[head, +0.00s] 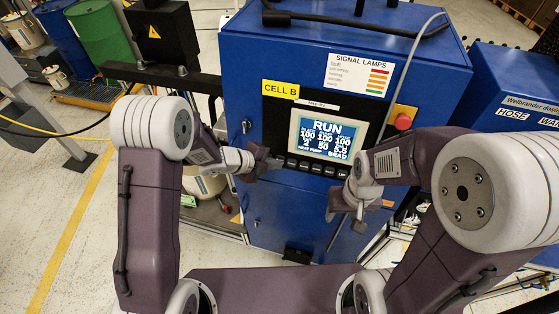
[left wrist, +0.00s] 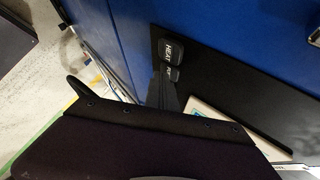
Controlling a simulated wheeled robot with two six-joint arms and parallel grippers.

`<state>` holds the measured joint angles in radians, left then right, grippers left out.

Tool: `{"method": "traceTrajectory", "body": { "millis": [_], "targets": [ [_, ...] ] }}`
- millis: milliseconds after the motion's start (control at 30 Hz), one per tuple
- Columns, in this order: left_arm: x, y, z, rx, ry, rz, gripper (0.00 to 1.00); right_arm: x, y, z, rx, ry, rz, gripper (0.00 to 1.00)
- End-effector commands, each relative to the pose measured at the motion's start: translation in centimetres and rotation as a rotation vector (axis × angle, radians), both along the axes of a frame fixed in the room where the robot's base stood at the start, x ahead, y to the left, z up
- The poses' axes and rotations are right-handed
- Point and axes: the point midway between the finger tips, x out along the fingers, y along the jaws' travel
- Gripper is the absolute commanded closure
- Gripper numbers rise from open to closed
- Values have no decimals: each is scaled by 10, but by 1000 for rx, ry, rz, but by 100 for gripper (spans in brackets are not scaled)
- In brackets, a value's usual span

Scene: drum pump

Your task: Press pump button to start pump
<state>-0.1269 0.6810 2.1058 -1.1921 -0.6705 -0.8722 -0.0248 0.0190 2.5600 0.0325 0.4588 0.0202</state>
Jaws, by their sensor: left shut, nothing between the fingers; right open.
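The blue cabinet's control panel carries a lit display (head: 325,137) that reads RUN, with a row of dark buttons (head: 316,170) below it. My left gripper (head: 268,163) is shut and empty at the left end of this row. In the left wrist view, a dark button marked HEAT (left wrist: 168,52) shows clearly. The button beside it (left wrist: 174,74) is partly covered by my dark finger (left wrist: 167,95), so its label is not fully readable. I cannot tell whether the finger touches it. My right gripper (head: 346,215) is open and empty, pointing down in front of the cabinet.
A red emergency knob (head: 403,122) is on the cabinet's right side. A signal lamps label (head: 358,75) and a yellow CELL B sign (head: 281,90) are above the display. A second blue unit (head: 515,95) stands at right. Green and blue drums (head: 103,38) stand at back left.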

Motion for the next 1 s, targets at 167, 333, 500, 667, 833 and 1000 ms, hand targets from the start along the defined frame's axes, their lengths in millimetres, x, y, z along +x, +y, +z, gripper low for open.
{"method": "traceTrajectory", "body": {
  "millis": [167,333,500,667,833,1000],
  "targets": [
    [0,0,0,1,0,1,100,0,0,0,0,0,0,48],
    [-1,1,0,0,-1,1,100,0,0,-1,0,0,0,48],
    [-9,4,1,0,-1,2,100,0,0,-4,0,0,0,48],
    [-16,6,3,-1,0,2,100,0,0,-6,0,0,0,48],
    [-16,6,3,1,0,1,100,0,0,-6,0,0,0,48],
    [-21,7,4,0,-1,1,100,0,0,-8,0,0,0,48]
  ]
}}
